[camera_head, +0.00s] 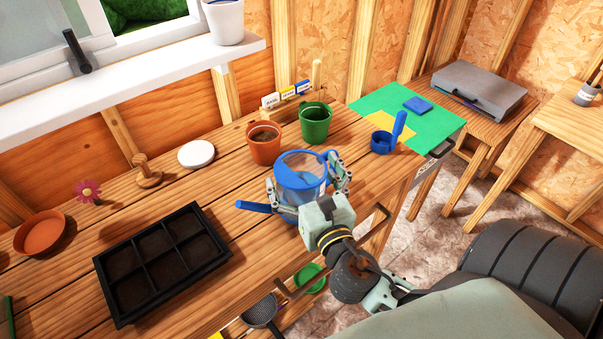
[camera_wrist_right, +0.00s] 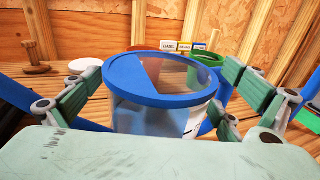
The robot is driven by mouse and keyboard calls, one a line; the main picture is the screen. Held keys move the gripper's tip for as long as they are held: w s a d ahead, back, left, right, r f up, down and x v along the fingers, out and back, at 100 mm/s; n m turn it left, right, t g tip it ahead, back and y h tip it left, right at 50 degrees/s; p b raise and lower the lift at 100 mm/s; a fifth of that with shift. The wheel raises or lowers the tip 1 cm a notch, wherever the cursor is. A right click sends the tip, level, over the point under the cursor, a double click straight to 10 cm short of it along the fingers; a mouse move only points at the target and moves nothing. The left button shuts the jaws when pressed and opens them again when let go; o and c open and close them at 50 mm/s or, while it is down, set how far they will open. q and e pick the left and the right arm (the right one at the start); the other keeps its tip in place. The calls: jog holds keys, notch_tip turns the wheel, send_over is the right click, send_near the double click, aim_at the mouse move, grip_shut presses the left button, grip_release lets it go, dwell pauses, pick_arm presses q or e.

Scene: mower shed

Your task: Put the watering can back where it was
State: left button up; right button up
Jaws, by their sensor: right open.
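The watering can (camera_head: 300,178) has a clear body with blue bands and stands upright on the wooden workbench (camera_head: 225,195). Its blue spout (camera_head: 256,206) points left in the head view. In the right wrist view the can (camera_wrist_right: 160,85) fills the middle, with its open blue rim towards me. My right gripper (camera_head: 308,178) is open, with one finger on each side of the can. I cannot tell whether the fingers touch it. The can's near lower side is partly hidden by my gripper. My left gripper is in no view.
Behind the can stand an orange pot (camera_head: 264,149) and a green pot (camera_head: 315,131). A black seed tray (camera_head: 120,282) lies to the left. Bench between tray and can is clear.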

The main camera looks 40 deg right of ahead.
jog(key=shift+r, duration=0.25)
jog(key=b+v, duration=0.2)
jog(key=v, duration=0.8)
jog(key=shift+d+f+b, duration=0.1)
jog(key=shift+f+b, duration=0.05)
jog(key=shift+b, duration=0.15)
jog(key=shift+v, duration=1.1)
